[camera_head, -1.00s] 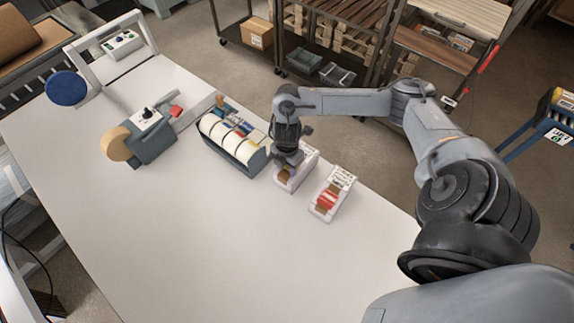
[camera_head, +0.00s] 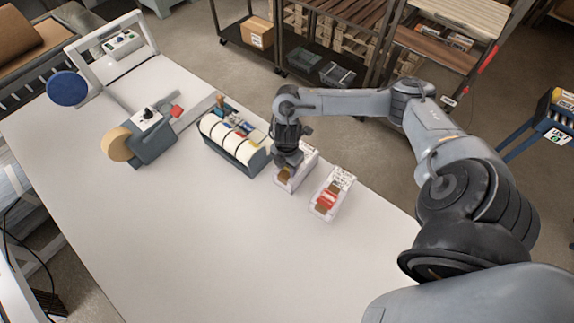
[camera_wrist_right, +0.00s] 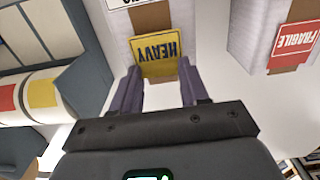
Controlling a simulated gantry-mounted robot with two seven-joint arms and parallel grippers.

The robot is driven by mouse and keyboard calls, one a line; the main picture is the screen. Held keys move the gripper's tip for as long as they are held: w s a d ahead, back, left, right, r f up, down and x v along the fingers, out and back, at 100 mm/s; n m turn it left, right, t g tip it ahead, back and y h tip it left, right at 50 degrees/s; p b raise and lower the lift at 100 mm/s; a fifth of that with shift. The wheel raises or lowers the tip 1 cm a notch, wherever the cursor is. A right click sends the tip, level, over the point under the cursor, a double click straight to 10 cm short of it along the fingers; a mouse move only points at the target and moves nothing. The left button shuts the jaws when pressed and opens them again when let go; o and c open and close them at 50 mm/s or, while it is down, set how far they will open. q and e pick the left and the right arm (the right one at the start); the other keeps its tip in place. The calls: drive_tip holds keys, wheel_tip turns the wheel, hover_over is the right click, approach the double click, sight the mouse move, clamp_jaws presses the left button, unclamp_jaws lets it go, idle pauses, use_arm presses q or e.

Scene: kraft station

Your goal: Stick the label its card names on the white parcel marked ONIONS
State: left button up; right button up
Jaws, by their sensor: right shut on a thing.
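My right gripper (camera_head: 287,157) is above the left one of two white parcels, at its near side. In the right wrist view its fingers (camera_wrist_right: 160,78) close on the edges of a yellow HEAVY label (camera_wrist_right: 157,52). The label lies over or just before the brown tape of this left parcel (camera_wrist_right: 206,25); I cannot tell whether it touches. The left parcel shows in the head view (camera_head: 283,186), partly hidden by my gripper. The right parcel (camera_head: 318,212) carries a red FRAGILE label (camera_wrist_right: 292,45). Card wording is too small or cut off to read. My left gripper is not in view.
A label dispenser (camera_head: 236,161) with several coloured rolls stands left of the parcels. A grey device with a tan roll (camera_head: 117,143) stands farther left. The near part of the white table (camera_head: 210,240) is clear. Shelving racks stand behind.

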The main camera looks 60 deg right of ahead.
drive_tip(key=shift+f, duration=0.45)
idle(0.5)
drive_tip(key=o, duration=1.1)
drive_tip(key=shift+r, duration=0.2)
drive_tip(key=shift+r+p, duration=1.3)
drive_tip(key=shift+p, duration=0.05)
drive_tip(key=shift+r+p, duration=0.8)
drive_tip(key=shift+p, duration=0.05)
